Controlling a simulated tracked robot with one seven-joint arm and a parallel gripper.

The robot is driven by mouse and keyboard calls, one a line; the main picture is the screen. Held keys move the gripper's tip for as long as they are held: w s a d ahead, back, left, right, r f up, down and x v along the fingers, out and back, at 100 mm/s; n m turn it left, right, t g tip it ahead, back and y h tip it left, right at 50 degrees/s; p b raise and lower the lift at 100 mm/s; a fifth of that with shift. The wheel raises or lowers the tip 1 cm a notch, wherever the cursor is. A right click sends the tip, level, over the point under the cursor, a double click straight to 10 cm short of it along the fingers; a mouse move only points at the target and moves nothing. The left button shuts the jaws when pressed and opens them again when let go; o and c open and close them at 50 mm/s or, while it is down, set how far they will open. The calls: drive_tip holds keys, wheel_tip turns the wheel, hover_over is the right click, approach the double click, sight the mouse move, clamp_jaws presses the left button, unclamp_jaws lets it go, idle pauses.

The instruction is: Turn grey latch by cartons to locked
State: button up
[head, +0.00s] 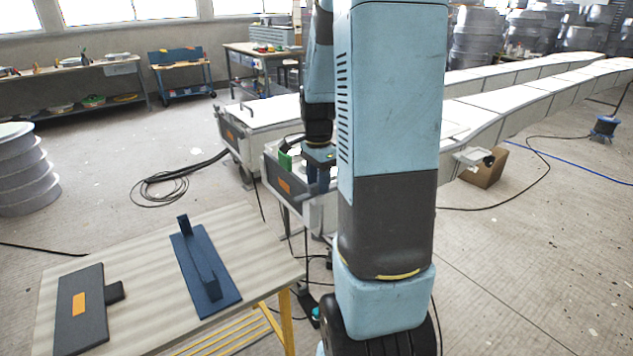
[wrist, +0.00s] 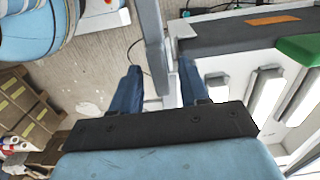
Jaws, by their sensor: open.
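My gripper (wrist: 160,70) is open, with its two blue fingers apart in the wrist view. A grey bar (wrist: 153,35) shows in the gap between and beyond the fingertips; I cannot tell whether it is the latch or an edge of the mould, nor whether anything touches it. In the head view my gripper (head: 319,172) is over the near mould box beside a green part (head: 285,160), partly hidden by my arm. Cartons (wrist: 22,110) are at the left of the wrist view. One carton (head: 486,169) stands on the floor in the head view.
A dark panel with an orange label (wrist: 270,20) and the green part (wrist: 302,48) are right of my fingers. A table (head: 150,318) with a blue handled plate (head: 192,275) stands at lower left. Cables (head: 172,187) lie on the floor.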

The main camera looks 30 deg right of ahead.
drive_tip(key=shift+f, duration=0.15)
clamp_jaws()
idle(0.4)
drive_tip(key=shift+a, duration=0.1)
idle(0.4)
